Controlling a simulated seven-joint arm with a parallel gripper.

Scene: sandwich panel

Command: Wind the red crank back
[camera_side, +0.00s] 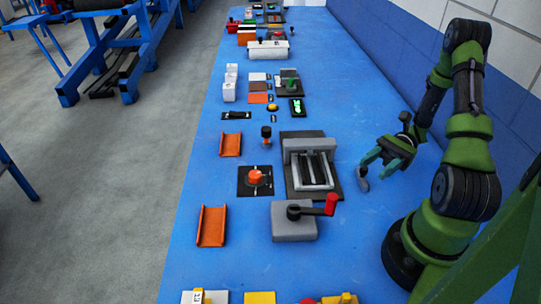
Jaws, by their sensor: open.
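The red crank (331,204) is a red handle on a dark arm, mounted on a grey box (293,223) near the middle front of the blue table. The arm of the crank points to the right, past the box's right edge, with the red handle standing up at its end. My gripper (367,172) is open and empty. It hangs above the table to the upper right of the crank, apart from it. The crank is fully in view.
A grey frame with bars on a black plate (334,160) stands just behind the crank. An orange knob on a black plate (255,178) and orange trays (211,227) lie to the left. The blue table (345,262) is clear right of the box. Several other devices line the table's far end.

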